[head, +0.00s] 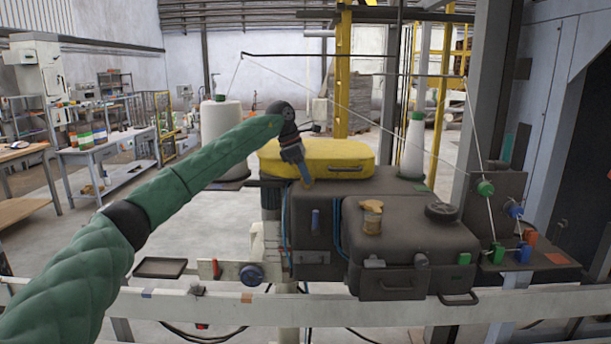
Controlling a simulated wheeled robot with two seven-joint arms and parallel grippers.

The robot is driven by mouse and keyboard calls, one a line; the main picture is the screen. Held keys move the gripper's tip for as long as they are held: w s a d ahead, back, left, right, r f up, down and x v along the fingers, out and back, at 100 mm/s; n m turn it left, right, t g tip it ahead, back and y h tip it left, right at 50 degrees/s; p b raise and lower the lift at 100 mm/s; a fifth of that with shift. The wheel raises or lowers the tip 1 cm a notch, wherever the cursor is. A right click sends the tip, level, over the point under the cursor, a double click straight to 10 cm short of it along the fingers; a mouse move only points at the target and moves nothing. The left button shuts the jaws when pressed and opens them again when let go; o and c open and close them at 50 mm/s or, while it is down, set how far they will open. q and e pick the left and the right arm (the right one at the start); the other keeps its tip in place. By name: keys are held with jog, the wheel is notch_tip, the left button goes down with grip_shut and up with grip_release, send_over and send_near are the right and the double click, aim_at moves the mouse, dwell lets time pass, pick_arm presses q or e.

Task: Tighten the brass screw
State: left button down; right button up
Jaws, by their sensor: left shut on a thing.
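A brass screw (371,216) with a wide, knobbed head stands upright on top of the dark grey machine housing (420,238), left of a black round knob. My left gripper (304,177) points down in front of the yellow cover, up and to the left of the brass screw and apart from it. My right gripper is not in view.
A yellow cover (345,153) lies behind the housing. A white cone (412,150) stands behind it, and a thread runs to coloured guides (486,188) at right. A pale rail (400,312) crosses the front. A black tray (160,267) and a blue knob (251,274) are at left.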

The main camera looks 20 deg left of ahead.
pick_arm(q)
jog(key=c, duration=1.5)
grip_release()
jog(key=shift+c, duration=0.2)
jog(key=shift+a+r, duration=0.1)
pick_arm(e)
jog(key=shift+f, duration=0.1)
